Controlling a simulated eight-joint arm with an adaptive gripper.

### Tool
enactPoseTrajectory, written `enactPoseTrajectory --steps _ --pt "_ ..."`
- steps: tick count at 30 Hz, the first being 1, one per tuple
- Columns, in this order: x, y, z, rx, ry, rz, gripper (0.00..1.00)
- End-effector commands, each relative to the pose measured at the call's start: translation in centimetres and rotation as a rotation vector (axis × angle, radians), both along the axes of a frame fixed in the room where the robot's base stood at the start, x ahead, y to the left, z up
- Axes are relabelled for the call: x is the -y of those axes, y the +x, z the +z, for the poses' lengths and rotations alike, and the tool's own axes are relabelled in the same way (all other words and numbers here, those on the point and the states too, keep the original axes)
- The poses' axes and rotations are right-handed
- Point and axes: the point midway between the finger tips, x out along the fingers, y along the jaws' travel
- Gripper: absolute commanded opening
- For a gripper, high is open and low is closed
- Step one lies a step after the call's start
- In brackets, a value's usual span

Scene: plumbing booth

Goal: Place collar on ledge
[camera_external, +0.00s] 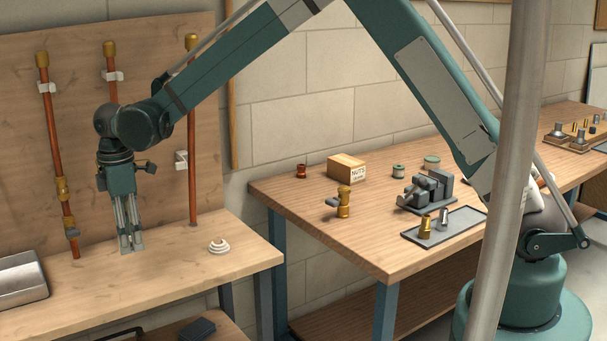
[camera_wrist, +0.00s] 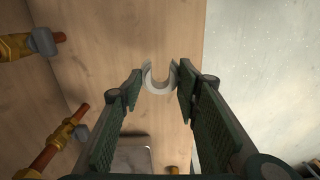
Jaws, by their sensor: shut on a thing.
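A pale grey, C-shaped collar (camera_wrist: 159,82) sits between my fingertips in the wrist view. My gripper (camera_wrist: 158,76) is shut on it, with a finger at each side. In the external view my gripper (camera_external: 131,247) points straight down at the wooden ledge (camera_external: 185,265), with its fingertips at or just above the surface. I cannot tell whether the collar touches the ledge. The collar is too small to make out in the external view.
A metal tray (camera_external: 22,278) lies at the ledge's left end. A white coil (camera_external: 219,246) lies to the right. The front of the ledge is clear.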

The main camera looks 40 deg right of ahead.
Motion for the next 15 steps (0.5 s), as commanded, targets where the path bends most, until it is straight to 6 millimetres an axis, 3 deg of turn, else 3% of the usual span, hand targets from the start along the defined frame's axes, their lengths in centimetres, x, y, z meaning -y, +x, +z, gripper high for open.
enactPoseTrajectory --steps 6,15 --pt "-2.5 -1.2 0.1 0.0 0.0 0.065 0.24" --pt "-2.8 -1.3 0.1 0.0 0.0 0.075 0.24"
